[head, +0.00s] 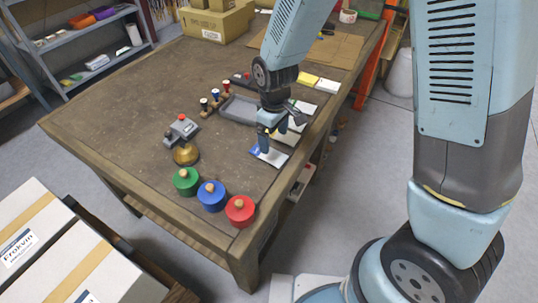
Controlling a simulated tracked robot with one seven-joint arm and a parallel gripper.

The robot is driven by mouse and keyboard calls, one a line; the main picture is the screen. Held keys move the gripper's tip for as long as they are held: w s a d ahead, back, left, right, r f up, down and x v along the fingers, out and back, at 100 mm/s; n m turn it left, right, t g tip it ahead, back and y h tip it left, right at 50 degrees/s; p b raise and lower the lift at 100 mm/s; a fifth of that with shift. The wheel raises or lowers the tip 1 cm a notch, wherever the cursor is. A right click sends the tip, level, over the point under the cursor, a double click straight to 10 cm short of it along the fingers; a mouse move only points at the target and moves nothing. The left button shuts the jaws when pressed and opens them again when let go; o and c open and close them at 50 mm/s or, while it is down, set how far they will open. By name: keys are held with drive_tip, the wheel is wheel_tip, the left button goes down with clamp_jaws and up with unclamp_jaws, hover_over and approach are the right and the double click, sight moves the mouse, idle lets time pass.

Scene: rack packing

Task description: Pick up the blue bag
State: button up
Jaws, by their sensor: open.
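A small flat packet with blue and white on it (272,157) lies on the wooden workbench (130,90), close to its right edge. It is the likeliest blue bag, but its blue part is partly hidden by a finger. My gripper (281,136) is open and points down just above the packet. One finger is over the packet's upper left side. I cannot tell whether it touches it. Pale packets (286,135) lie beside and behind the gripper, partly covered by it.
Green (185,183), blue (211,197) and red (240,212) knobbed pots stand at the near corner. Cardboard boxes (215,22) stand at the back. The bench's left side is clear.

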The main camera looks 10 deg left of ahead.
sight(272, 153)
drive_tip(key=shift+s+a+f, duration=0.1)
drive_tip(key=shift+s+f, duration=0.05)
drive_tip(key=shift+f, duration=1.35)
drive_tip(key=shift+s+f, duration=0.1)
drive_tip(key=shift+f, duration=1.35)
drive_tip(key=shift+c, duration=0.5)
drive_tip(key=c, duration=1.1)
